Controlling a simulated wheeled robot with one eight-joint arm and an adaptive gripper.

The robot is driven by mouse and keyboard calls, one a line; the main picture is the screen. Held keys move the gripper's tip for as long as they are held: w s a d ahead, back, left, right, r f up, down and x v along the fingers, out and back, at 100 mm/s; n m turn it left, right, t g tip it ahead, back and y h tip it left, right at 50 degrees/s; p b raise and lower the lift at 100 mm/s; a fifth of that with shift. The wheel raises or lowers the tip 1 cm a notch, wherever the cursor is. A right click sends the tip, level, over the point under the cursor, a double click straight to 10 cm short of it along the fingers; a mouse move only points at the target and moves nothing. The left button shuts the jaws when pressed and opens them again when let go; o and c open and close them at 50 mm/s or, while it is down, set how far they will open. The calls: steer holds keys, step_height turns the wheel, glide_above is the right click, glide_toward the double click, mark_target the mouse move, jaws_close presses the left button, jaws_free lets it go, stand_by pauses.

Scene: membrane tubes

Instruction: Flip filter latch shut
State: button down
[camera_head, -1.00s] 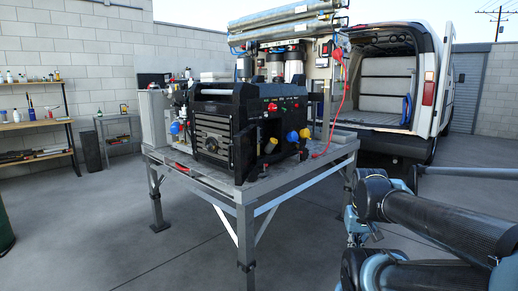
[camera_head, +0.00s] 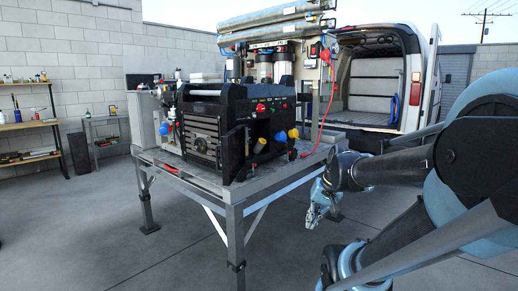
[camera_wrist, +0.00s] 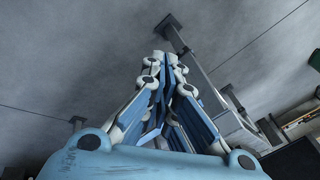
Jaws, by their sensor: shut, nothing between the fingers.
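A filter unit (camera_head: 300,60) stands at the back of the metal table, with two dark-capped filter housings (camera_head: 284,66) under grey membrane tubes (camera_head: 275,28). The filter latch cannot be made out at this size. My gripper (camera_head: 312,220) hangs to the right of the table, below the tabletop level and apart from everything. In the wrist view my gripper (camera_wrist: 164,62) points down over the concrete floor, its blue and white fingers together with nothing between them.
A black machine (camera_head: 215,130) with coloured knobs and plugs fills the front of the table (camera_head: 235,190). A red cable (camera_head: 325,100) hangs at its right. A van (camera_head: 385,85) stands open behind.

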steer(key=w+a+r+m+t+y, duration=0.1)
steer(key=w+a+r+y, duration=0.15)
steer(key=w, duration=0.35)
steer(key=w+a+r+m+y, duration=0.1)
steer(key=w+a+r, duration=0.25)
steer(key=w, duration=0.25)
steer(key=w+a+r+m+t+y, duration=0.1)
steer(key=w+r+m+t+y, duration=0.15)
steer(key=w, duration=0.75)
steer(key=w+a+r+m+t+y, duration=0.15)
steer(key=w+y, duration=0.25)
steer(key=w, duration=0.7)
steer(key=w+a+r+m+t+y, duration=0.1)
steer(key=w+r+m+t+y, duration=0.15)
steer(key=w, duration=0.75)
steer(key=w+a+r, duration=0.1)
steer(key=w+a, duration=0.1)
steer(key=a, duration=0.9)
steer(key=shift+r+m+g, duration=0.15)
steer(key=shift+m+g, duration=0.2)
steer(key=shift+w, duration=0.1)
steer(key=shift+s+a, duration=0.6)
steer(key=shift+s, duration=0.05)
